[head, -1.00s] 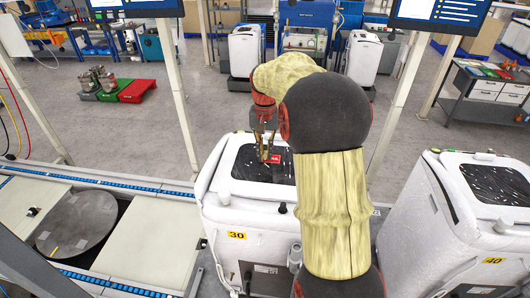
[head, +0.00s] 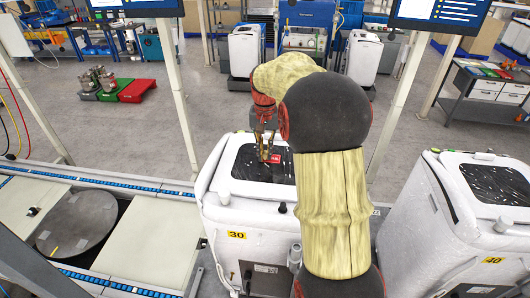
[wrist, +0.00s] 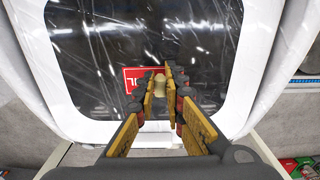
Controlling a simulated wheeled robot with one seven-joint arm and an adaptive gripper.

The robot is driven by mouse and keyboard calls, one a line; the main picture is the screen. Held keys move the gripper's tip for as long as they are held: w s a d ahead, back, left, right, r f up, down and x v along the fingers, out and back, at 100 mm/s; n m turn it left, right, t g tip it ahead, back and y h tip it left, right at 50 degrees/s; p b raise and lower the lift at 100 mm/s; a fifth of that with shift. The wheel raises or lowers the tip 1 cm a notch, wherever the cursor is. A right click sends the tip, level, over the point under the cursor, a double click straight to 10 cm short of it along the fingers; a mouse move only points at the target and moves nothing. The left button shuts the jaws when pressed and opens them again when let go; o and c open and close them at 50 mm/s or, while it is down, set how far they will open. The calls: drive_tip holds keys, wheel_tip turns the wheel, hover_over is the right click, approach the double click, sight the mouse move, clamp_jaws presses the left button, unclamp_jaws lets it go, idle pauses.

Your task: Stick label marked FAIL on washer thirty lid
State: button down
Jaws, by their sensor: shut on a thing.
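Washer thirty (head: 250,215) is a white machine with a yellow "30" tag (head: 236,235) on its front. Its lid (head: 235,165) has a dark, glossy panel, which fills the wrist view (wrist: 90,50). My gripper (head: 264,157) points down over this panel. In the wrist view its fingers (wrist: 159,85) are closed around a small beige peg (wrist: 158,86). A red label (head: 275,159) with white letters is at the fingertips, at the panel; it also shows in the wrist view (wrist: 131,74). The fingers hide part of its lettering. I cannot tell whether it touches the lid.
Washer forty (head: 430,235) stands to the right, with a gap between the two. A conveyor with pale plates (head: 150,235) and a round grey disc (head: 77,222) lies to the left. A pale post (head: 180,90) rises behind washer thirty.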

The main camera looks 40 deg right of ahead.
drive_tip(key=c, duration=1.8)
unclamp_jaws()
drive_tip(key=shift+o, duration=0.4)
drive_tip(key=o, duration=0.4)
drive_tip(key=shift+r, duration=0.1)
drive_tip(key=shift+r+p, duration=2.3)
drive_tip(key=shift+r, duration=1.05)
